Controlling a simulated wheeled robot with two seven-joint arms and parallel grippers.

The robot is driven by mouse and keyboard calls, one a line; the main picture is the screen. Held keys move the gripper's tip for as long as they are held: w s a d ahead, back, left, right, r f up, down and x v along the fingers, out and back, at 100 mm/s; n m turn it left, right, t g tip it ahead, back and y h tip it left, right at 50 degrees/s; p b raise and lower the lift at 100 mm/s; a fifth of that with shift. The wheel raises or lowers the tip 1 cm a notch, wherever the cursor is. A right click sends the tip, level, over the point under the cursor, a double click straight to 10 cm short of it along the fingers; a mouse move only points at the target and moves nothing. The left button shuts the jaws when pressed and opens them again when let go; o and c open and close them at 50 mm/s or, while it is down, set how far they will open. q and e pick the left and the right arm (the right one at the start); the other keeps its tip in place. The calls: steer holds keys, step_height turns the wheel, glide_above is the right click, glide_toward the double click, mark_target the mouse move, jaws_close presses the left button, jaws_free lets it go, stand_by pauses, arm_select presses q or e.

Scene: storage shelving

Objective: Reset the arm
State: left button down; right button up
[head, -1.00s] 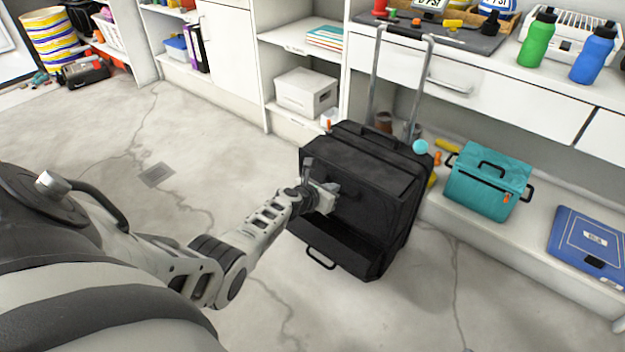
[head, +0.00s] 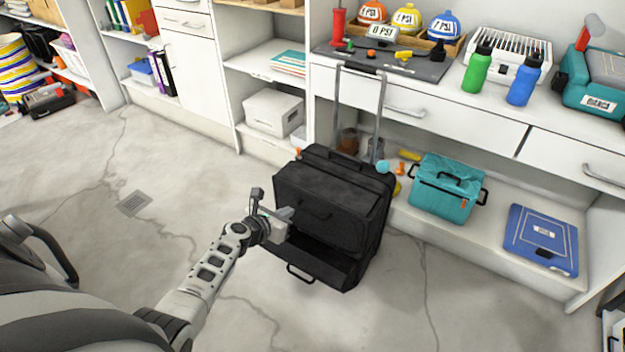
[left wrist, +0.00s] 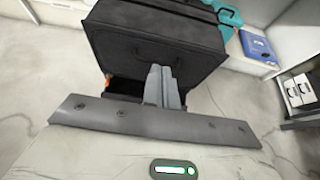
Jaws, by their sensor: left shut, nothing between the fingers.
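My left gripper (head: 286,214) is at the left front of the black suitcase (head: 325,190) in the head view. Its fingers are shut with nothing between them. In the left wrist view the shut fingers of my left gripper (left wrist: 162,86) point toward the front of the black suitcase (left wrist: 155,45). I cannot tell whether they touch it. The suitcase stands on the floor with its pull handle (head: 378,115) raised. A lower front compartment (head: 325,262) hangs open. My right gripper is not in view.
A white workbench (head: 450,120) stands behind the suitcase, with green and blue bottles (head: 524,82) on top. A teal bag (head: 447,187) and a blue case (head: 541,238) lie on its low shelf. The concrete floor (head: 150,240) to the left is clear.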

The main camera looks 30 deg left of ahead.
arm_select(q)
steer(key=s+d+r+n+g+h+p, duration=0.1)
steer(key=s+d+r+n+p, duration=0.4)
steer(key=s+d+r+n, duration=0.5)
steer(key=s+d+r+n+g+h+p, duration=0.1)
steer(key=s+d+r+n+p, duration=0.4)
steer(key=n, duration=1.9)
steer(key=s+d+r+h, duration=0.1)
steer(key=s+d+r, duration=0.3)
steer(key=s+d, duration=0.2)
steer(key=shift+s+d+r+p, duration=0.35)
steer(key=shift+d+r, duration=0.05)
steer(key=shift+d, duration=1)
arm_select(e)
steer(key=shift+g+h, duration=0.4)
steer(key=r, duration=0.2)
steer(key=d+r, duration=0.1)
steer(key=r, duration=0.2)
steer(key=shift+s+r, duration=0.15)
